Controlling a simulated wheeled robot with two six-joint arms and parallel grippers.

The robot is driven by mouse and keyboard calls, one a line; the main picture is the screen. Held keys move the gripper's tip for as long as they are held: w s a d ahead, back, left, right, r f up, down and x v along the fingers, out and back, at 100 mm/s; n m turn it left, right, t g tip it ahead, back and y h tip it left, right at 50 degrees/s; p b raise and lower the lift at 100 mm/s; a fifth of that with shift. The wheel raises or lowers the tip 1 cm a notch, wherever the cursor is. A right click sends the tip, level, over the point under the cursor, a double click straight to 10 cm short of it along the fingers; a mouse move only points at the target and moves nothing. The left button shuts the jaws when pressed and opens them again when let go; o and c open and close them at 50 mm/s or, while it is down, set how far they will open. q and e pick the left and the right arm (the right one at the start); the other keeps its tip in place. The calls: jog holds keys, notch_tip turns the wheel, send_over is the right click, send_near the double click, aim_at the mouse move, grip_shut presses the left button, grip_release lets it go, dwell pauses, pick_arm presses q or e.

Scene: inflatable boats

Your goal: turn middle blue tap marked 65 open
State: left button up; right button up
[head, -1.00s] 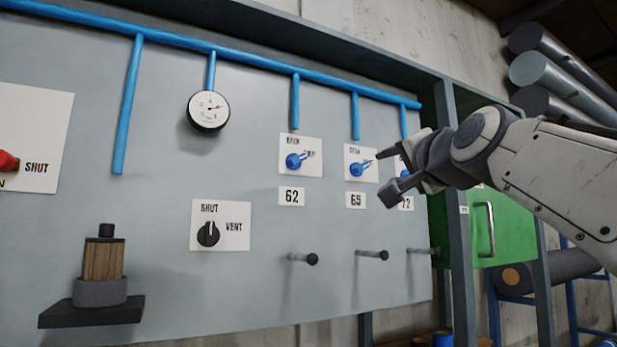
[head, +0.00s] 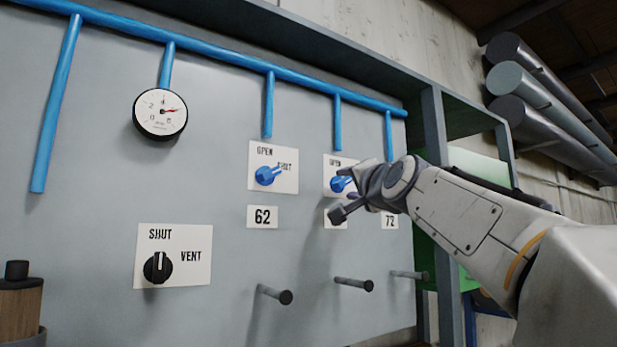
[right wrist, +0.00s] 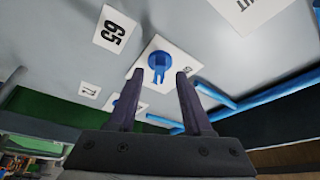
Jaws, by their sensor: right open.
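The middle blue tap (head: 340,184) sits on a white plate above the label 65 (head: 329,221), which my right gripper partly covers. In the right wrist view the tap (right wrist: 159,62) shows whole, with its handle pointing down the picture between my fingers. The label 65 (right wrist: 113,36) is readable there. My right gripper (head: 338,194) is open in front of the tap. In the right wrist view its fingertips (right wrist: 158,77) lie on either side of the handle, with gaps; I cannot tell any contact. My left gripper is not in view.
A blue tap (head: 267,176) marked 62 is to the left; the tap by label 72 (head: 390,222) is mostly hidden by my arm. Pegs (head: 354,284) stick out below. A gauge (head: 160,113) and black vent knob (head: 158,267) are further left.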

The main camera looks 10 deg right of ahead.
jog(key=shift+w+r+p, duration=0.15)
jog(key=shift+w+p, duration=0.15)
jog(key=shift+w, duration=0.65)
jog(key=shift+c, duration=0.3)
